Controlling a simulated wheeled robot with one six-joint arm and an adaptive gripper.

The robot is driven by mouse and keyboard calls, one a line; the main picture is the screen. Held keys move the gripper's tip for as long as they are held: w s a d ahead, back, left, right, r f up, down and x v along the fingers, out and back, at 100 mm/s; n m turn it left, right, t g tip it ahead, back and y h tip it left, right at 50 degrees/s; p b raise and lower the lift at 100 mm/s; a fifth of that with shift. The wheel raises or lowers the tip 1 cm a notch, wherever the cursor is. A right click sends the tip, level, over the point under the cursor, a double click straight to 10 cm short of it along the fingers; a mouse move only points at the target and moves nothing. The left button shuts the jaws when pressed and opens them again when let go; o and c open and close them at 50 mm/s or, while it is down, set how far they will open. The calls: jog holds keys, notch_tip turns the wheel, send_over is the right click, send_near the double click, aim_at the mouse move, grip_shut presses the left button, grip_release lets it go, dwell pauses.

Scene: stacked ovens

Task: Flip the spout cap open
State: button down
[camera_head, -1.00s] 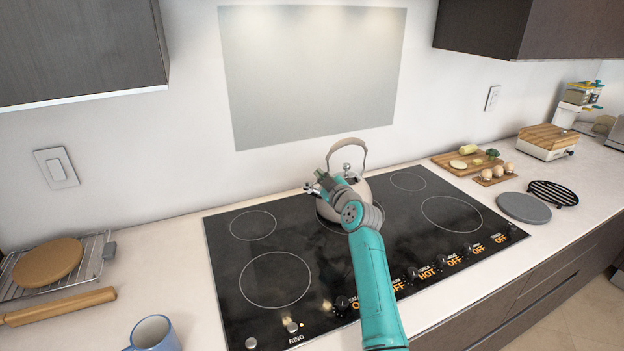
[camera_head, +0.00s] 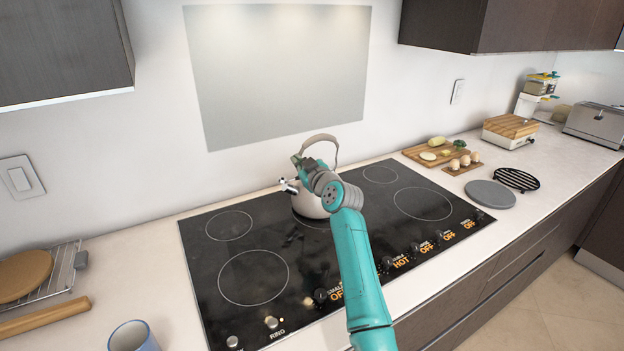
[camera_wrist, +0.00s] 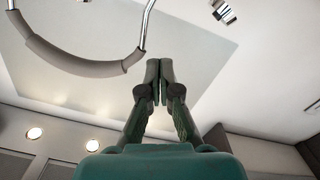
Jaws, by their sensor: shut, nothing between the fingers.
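A pale kettle (camera_head: 309,205) with a tall arched handle (camera_head: 333,147) stands on the cooktop's back middle burner. My arm hides much of its body and lid. A small shiny metal part (camera_head: 289,186), apparently the spout end with its cap, sticks out at the kettle's left. It is too small to tell whether the cap is up or down. My gripper (camera_head: 298,160) is shut and empty, above and slightly right of that part. In the wrist view my gripper (camera_wrist: 159,82) points upward with its fingers together. The handle (camera_wrist: 85,62) is at the left there, apart from the fingers.
The black cooktop (camera_head: 230,265) is otherwise clear, with knobs along its front. A blue mug (camera_head: 133,337) and a rolling pin (camera_head: 45,318) are at the left. Cutting boards with food (camera_head: 434,155) and a grey disc (camera_head: 490,194) are at the right. The wall is close behind the kettle.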

jog(key=v, duration=0.9)
jog(key=shift+d+f, duration=0.25)
jog(key=shift+s, duration=0.15)
